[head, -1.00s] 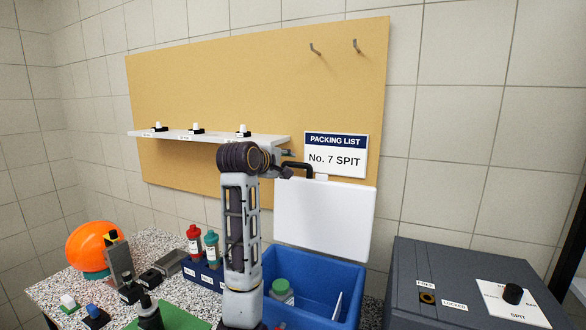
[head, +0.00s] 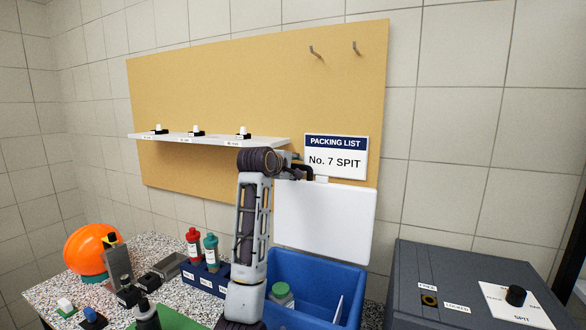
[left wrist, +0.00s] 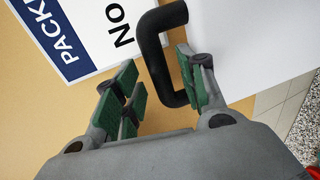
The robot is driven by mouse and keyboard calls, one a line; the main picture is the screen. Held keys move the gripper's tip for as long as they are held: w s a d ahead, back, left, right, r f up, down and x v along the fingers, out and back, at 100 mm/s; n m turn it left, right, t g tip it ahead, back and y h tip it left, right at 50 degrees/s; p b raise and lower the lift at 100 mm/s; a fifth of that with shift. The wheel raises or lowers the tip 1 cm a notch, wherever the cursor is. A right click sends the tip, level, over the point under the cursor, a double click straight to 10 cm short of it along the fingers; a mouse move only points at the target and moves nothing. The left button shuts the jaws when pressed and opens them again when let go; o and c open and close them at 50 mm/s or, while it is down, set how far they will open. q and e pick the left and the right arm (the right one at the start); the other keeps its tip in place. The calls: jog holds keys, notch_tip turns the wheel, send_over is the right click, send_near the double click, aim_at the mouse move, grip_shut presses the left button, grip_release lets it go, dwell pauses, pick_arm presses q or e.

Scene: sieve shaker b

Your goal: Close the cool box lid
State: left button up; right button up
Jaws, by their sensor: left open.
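The blue cool box (head: 352,272) stands open on the bench, with its white lid (head: 335,222) raised upright behind it. A black bar handle (head: 307,170) sits at the lid's upper left edge, and it also shows in the left wrist view (left wrist: 152,45). My left gripper (head: 290,171) is at this handle. In the left wrist view its green-padded fingers (left wrist: 158,82) are open, with the handle between them. I cannot tell whether a pad touches it. My left forearm hides the box's left side. My right gripper is not in view.
A green-capped jar (head: 281,292) and a white card are inside the box. A blue rack (head: 203,277) with red and teal bottles stands left. A dark grey case (head: 455,275) stands right. The packing list sign (head: 336,157) hangs just behind the lid's top.

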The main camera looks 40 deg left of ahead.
pick_arm(q)
grip_shut()
jog(key=shift+s, duration=0.1)
dwell(0.4)
